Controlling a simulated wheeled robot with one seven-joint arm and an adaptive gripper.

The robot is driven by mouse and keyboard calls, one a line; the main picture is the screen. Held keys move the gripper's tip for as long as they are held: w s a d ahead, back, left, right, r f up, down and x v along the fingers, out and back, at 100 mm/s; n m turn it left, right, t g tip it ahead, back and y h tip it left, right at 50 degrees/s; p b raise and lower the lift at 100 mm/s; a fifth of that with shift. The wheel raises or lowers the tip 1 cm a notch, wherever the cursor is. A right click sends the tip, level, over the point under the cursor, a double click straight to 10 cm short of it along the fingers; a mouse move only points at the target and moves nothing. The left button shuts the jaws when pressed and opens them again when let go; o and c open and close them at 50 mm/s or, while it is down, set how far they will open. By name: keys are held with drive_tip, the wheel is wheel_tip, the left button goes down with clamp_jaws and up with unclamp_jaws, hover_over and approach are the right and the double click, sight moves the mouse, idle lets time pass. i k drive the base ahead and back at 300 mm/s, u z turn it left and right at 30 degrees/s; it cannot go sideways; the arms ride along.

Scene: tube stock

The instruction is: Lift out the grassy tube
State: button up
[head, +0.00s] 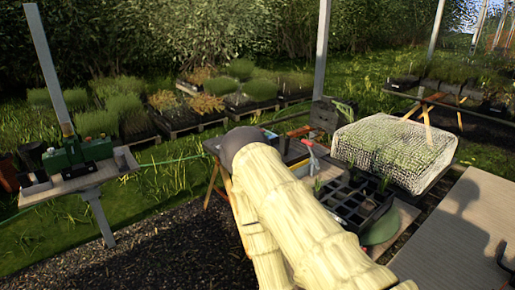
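A black tray of square cells (338,218) lies on the bench at centre right, partly behind my pale, sleeved arm. Most cells I can see look dark and empty. A small grassy tuft (318,187) stands at its left side, and another green tuft (384,183) stands near its right edge. The tubes under these tufts are too small to make out, so I cannot tell which is the grassy tube. My arm crosses the middle of the view and hides the tray's left and near part. My gripper is not visible.
A white mesh cover (398,148) with grassy plants stands behind the tray at right. A red-headed tool (309,146) is near the arm. A bare board (462,225) lies at right. A side table (75,182) stands left.

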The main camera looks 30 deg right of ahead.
sight(284, 139)
drive_tip(key=u, duration=0.35)
drive_tip(key=i, duration=2)
drive_tip(key=z, duration=0.9)
